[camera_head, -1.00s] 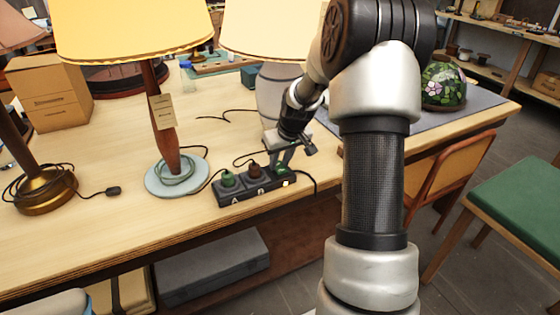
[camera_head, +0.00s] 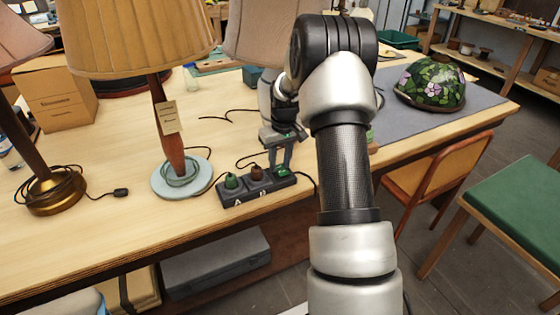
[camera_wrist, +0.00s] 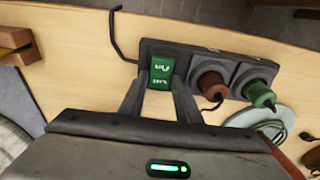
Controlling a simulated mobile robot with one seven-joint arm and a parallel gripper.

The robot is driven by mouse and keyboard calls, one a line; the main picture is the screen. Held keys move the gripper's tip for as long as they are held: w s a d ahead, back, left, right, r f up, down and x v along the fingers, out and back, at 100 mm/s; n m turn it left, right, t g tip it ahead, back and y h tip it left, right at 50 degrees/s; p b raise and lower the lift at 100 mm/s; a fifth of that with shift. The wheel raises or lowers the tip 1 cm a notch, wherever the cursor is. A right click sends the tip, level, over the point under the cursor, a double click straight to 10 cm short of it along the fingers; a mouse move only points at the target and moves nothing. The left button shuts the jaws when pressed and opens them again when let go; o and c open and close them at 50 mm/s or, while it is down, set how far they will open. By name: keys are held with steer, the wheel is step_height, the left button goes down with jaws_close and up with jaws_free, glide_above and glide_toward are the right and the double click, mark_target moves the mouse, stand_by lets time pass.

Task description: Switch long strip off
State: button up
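The long strip (camera_head: 232,199) is a dark power strip lying on the wooden table, with sockets marked A and B. A green plug (camera_head: 231,182) sits in A and a brown plug (camera_head: 256,172) in B. Its green rocker switch (camera_wrist: 162,68) is at the end away from the green plug; which side is pressed is unclear. My gripper (camera_head: 281,166) is over the switch end. In the wrist view its two fingers (camera_wrist: 159,98) are apart, with a gap between them beside the switch. Contact cannot be told. The lamp shades (camera_head: 135,38) look unlit.
A tagged lamp's pale round base (camera_head: 182,178) stands left of the strip, and a brass-based lamp (camera_head: 55,192) farther left. Loose cables lie near the strip. A flowered glass shade (camera_head: 431,84) is at right.

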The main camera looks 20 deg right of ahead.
mark_target(283, 172)
steer(key=shift+o, duration=1.3)
step_height(283, 172, up, 17)
steer(key=s, duration=0.2)
steer(key=shift+s+r+p, duration=0.15)
steer(key=shift+s+p, duration=0.05)
steer(key=shift+p, duration=0.25)
steer(key=s+a+r+t+p, duration=0.1)
steer(key=s+a+r+p, duration=0.1)
steer(key=s+a+r, duration=0.65)
steer(key=s+a+r+t+p, duration=0.1)
steer(key=s+a+r+p, duration=0.1)
steer(key=s, duration=0.8)
steer(key=s+a+r+t+p, duration=0.2)
steer(key=s+a+r, duration=0.3)
steer(key=s, duration=0.6)
steer(key=shift+s+a+p, duration=0.3)
steer(key=shift+a+p, duration=0.1)
steer(key=shift+a, duration=0.25)
steer(key=shift+c, duration=0.8)
